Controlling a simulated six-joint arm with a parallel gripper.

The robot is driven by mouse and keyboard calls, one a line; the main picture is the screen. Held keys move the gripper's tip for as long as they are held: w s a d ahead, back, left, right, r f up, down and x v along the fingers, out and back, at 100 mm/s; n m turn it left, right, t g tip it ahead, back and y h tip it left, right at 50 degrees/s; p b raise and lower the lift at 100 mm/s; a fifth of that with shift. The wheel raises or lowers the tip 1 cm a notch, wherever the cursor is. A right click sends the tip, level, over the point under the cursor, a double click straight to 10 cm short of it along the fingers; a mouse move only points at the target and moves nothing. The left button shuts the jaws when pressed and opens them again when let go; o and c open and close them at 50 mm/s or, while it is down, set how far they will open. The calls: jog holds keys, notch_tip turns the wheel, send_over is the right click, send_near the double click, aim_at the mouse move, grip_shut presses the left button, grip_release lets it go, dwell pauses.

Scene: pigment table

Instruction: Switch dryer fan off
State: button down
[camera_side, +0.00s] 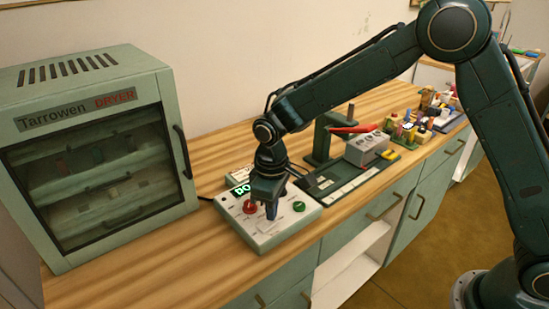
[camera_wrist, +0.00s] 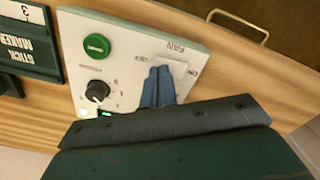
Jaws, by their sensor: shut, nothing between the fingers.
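The dryer control box (camera_side: 262,238) is a pale panel on the wooden counter, right of the dryer cabinet (camera_side: 185,190). In the wrist view its panel (camera_wrist: 120,35) carries a white fan switch (camera_wrist: 178,66) with upside-down FAN lettering and an ON mark beside it. My gripper (camera_side: 271,215) points down over the middle of the panel. Its blue fingers (camera_wrist: 158,80) are shut and empty, at the fan switch, covering part of it. I cannot tell whether they touch it, nor which way the switch is set.
The panel also has a green button (camera_wrist: 97,45), a black knob (camera_wrist: 97,91), a red control (camera_side: 249,205) and a green lit display (camera_side: 242,189). A green stand with a red lever (camera_side: 352,129), a grey box (camera_side: 366,149) and several bottles stand to the right.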

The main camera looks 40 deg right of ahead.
jog(key=shift+f, duration=0.5)
dwell(0.4)
jog(key=shift+r, duration=3.55)
jog(key=shift+d+r, duration=0.1)
